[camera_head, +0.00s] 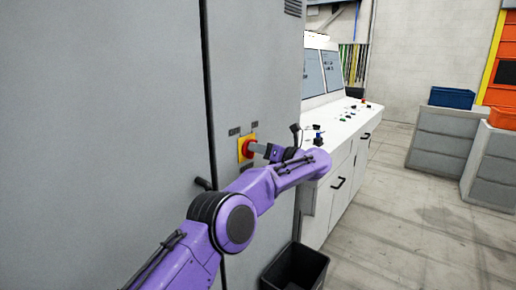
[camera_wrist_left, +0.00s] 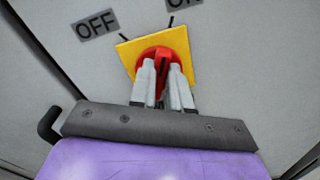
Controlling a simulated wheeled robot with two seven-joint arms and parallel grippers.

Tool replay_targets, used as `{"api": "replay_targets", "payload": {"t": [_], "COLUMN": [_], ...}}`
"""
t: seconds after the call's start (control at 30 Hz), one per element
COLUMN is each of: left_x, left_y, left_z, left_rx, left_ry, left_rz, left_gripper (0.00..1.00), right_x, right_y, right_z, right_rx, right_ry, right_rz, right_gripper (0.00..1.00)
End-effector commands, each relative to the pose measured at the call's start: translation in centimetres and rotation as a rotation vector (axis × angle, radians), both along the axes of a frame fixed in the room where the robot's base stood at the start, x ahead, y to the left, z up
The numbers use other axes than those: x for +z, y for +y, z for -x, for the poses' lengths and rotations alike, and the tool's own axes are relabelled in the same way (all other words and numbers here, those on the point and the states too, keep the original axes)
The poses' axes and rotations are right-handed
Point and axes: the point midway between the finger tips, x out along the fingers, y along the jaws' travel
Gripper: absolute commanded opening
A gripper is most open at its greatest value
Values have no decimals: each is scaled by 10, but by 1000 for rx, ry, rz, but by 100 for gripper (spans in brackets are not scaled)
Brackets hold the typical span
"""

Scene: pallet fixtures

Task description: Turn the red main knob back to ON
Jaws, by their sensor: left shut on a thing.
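The red main knob (camera_head: 249,149) sits on a yellow plate (camera_head: 240,148) on the grey cabinet door. In the left wrist view the red knob (camera_wrist_left: 154,55) is at the top middle on its yellow plate (camera_wrist_left: 181,41). An OFF label (camera_wrist_left: 96,24) is up and to its left, and a partly cut-off ON label (camera_wrist_left: 184,3) is above. My left gripper (camera_head: 257,148) reaches the knob from the right. In the left wrist view its two fingers (camera_wrist_left: 163,72) are shut on the knob's raised grip. My right gripper is not in view.
A white control console (camera_head: 340,125) with screens and buttons stands right of the cabinet. A dark bin (camera_head: 296,268) is on the floor below my left arm. A black door handle (camera_head: 203,184) sticks out left of the knob. Open floor lies to the right.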

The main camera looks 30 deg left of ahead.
Motion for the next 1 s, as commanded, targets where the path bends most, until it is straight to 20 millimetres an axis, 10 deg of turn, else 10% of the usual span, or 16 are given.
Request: {"api": "replay_targets", "payload": {"t": [0.7, 0.73, 0.8, 1.0], "left_x": [1, 1, 1, 0], "left_y": [0, 0, 0, 0], "left_z": [-1, -1, -1, 0], "left_rx": [-1, -1, -1, 0], "left_ry": [72, 72, 71, 71], "left_rz": [-9, -9, -9, -7], "left_gripper": [0, 27, 43, 43], "right_x": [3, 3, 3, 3], "right_y": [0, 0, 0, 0], "right_z": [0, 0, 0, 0], "right_rx": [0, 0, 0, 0], "right_ry": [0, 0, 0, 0], "right_rz": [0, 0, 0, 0], "right_gripper": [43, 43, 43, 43]}}
